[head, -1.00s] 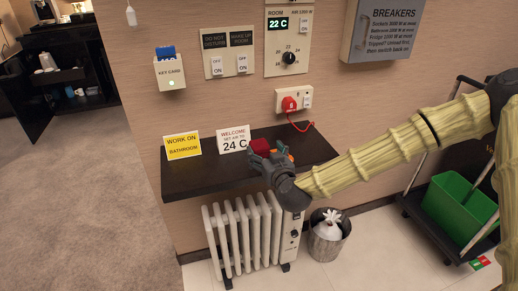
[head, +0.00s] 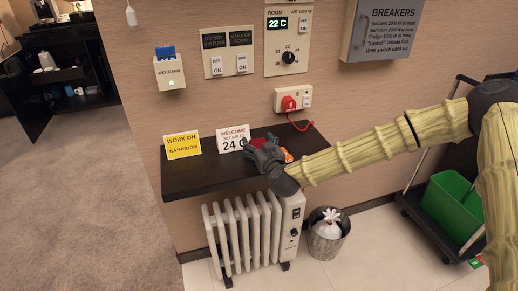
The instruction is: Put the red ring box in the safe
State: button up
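The red ring box (head: 257,142) is on the dark wall shelf, partly hidden behind my gripper. My gripper (head: 260,148) is over the shelf with its fingers spread, one on the near left side of the red box and one toward its right. It looks open; whether a finger touches the box cannot be told. No safe can be made out.
Below are a white radiator (head: 240,230) and a bin (head: 326,240). A cart with a green bucket (head: 450,205) stands right. Carpet at left is clear.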

jog(key=c, duration=0.8)
jog(key=shift+o, duration=0.2)
jog(key=shift+r, duration=0.2)
